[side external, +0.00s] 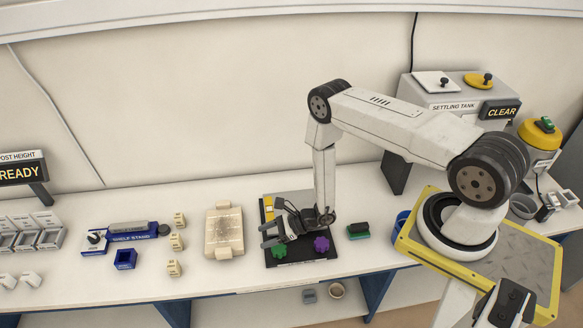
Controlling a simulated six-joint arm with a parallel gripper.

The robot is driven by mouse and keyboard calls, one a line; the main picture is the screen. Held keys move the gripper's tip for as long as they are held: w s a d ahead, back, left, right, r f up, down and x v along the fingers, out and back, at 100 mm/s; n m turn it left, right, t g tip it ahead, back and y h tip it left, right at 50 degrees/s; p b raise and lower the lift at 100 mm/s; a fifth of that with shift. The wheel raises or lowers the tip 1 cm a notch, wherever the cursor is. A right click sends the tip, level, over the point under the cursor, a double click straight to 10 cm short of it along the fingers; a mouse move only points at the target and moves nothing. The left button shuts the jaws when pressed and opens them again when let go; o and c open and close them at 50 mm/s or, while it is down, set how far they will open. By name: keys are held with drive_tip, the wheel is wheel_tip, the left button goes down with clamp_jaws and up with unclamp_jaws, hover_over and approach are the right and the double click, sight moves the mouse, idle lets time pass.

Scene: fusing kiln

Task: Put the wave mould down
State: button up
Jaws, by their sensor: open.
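A beige slab (224,233) with a tab at its top and bottom ends lies flat on the white bench; it looks like the wave mould, but its surface is too small to make out waves. My gripper (268,235) is open, with its fingers pointing left over a black board (301,258). It is to the right of the beige slab and apart from it. I see nothing between the fingers. My gripper and forearm hide part of the board.
A purple knob (321,244) and a green knob (279,251) sit on the black board. A green-topped block (358,230) stands to its right. Small cream blocks (176,242) and the blue shelf stand (137,231) are left of the slab. Bare bench lies in front of the slab.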

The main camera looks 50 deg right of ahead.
drive_tip(key=s+a+r+n+g, duration=0.2)
drive_tip(key=r+n+g, duration=0.35)
drive_tip(key=r, duration=0.25)
drive_tip(key=s+a+r+n+g, duration=0.2)
drive_tip(key=s+r+n+g, duration=0.15)
drive_tip(key=r+n, duration=0.35)
drive_tip(key=s+d+r+n+t+h, duration=0.1)
drive_tip(key=s+d+r+n+h, duration=0.2)
drive_tip(key=r+n, duration=0.4)
drive_tip(key=s+d+r+n+t+h, duration=0.1)
drive_tip(key=s+d+r+n+h, duration=0.2)
drive_tip(key=r, duration=0.7)
drive_tip(key=d+n+h, duration=0.2)
drive_tip(key=n+h, duration=0.1)
drive_tip(key=n, duration=0.1)
drive_tip(key=shift+s+d+r+h, duration=0.3)
drive_tip(key=shift+s, duration=0.05)
